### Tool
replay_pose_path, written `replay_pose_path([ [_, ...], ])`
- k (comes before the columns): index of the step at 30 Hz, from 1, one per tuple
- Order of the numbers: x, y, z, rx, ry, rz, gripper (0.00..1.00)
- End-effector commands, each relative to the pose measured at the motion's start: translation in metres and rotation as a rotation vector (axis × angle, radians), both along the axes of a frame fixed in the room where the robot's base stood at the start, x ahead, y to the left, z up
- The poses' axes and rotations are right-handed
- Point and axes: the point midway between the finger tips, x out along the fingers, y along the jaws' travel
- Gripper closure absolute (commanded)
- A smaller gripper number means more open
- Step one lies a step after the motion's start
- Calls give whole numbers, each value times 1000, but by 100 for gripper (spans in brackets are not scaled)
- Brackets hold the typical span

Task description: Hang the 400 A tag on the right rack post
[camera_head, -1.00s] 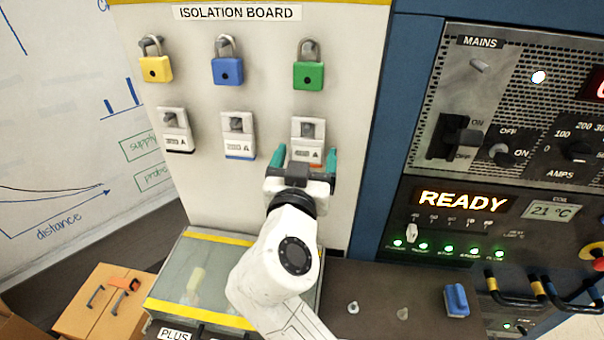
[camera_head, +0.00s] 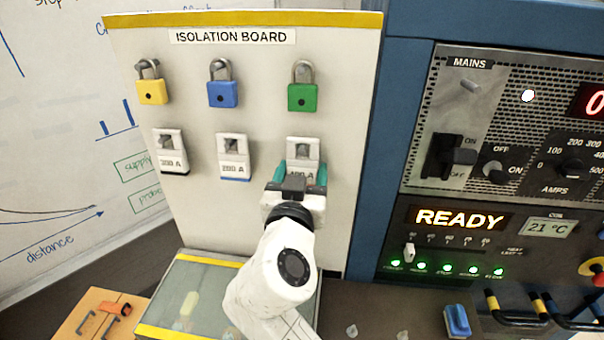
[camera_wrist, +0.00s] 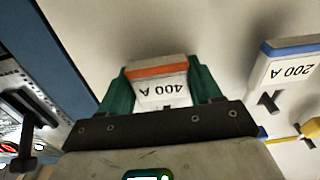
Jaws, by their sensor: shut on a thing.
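The 400 A tag is a white plate with an orange band. It shows upside down between my green fingers in the wrist view (camera_wrist: 162,84), and on the isolation board in the head view (camera_head: 303,148), partly hidden behind my gripper. My gripper (camera_head: 300,176) is shut on the tag's sides, and its fingers also show in the wrist view (camera_wrist: 163,90). The tag is at the board's lower right hook, below the green padlock. Whether it still rests on its hook I cannot tell. The right rack post cannot be made out in these views.
The 200 A tag (camera_head: 234,158) and another white tag (camera_head: 171,153) hang to the left. Yellow (camera_head: 152,92), blue (camera_head: 222,94) and green (camera_head: 302,97) padlocks hang above. The blue cabinet with the READY panel (camera_head: 460,218) stands right. A clear-topped box (camera_head: 200,290) lies below.

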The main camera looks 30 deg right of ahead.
Motion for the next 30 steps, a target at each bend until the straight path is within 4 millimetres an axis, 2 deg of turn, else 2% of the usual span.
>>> replay_pose_path([
  [18,-1,0,10,0,0,0,56],
  [30,-14,11,11,0,0,2,56],
])
